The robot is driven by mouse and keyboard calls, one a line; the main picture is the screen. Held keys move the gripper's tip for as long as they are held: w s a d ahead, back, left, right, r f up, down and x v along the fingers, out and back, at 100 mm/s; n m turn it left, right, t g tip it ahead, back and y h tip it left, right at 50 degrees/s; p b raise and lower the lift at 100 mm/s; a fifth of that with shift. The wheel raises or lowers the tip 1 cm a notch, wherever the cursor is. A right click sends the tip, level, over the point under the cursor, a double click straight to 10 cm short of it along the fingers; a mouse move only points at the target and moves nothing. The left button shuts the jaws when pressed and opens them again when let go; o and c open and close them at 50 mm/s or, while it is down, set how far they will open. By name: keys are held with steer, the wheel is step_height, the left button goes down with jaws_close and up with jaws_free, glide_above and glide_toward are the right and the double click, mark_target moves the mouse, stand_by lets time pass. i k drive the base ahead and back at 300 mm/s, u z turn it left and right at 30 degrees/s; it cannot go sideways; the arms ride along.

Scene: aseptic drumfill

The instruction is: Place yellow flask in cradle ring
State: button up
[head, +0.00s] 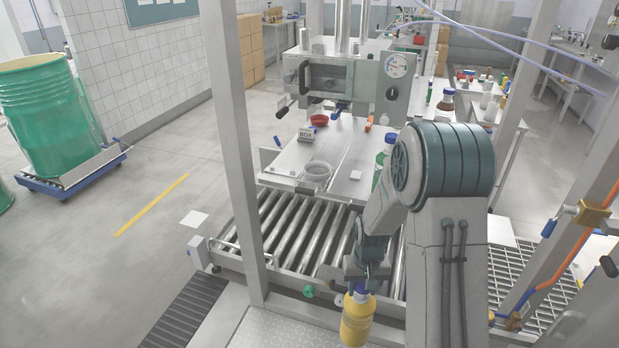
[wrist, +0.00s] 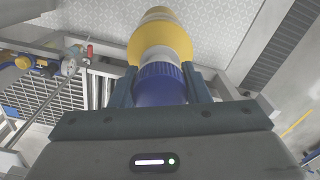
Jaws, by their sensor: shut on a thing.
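The yellow flask (head: 357,322) has a blue cap and hangs upright below my gripper (head: 364,284), in front of the roller conveyor in the head view. In the wrist view my gripper (wrist: 160,92) is shut on the flask's blue cap (wrist: 160,82), one finger on each side. The yellow body (wrist: 162,40) points away from the wrist.
A grey frame post (head: 236,150) rises left of the table.

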mark_target(317, 173)
steer(key=u, duration=1.75)
steer(key=i, duration=1.55)
steer(key=z, duration=2.35)
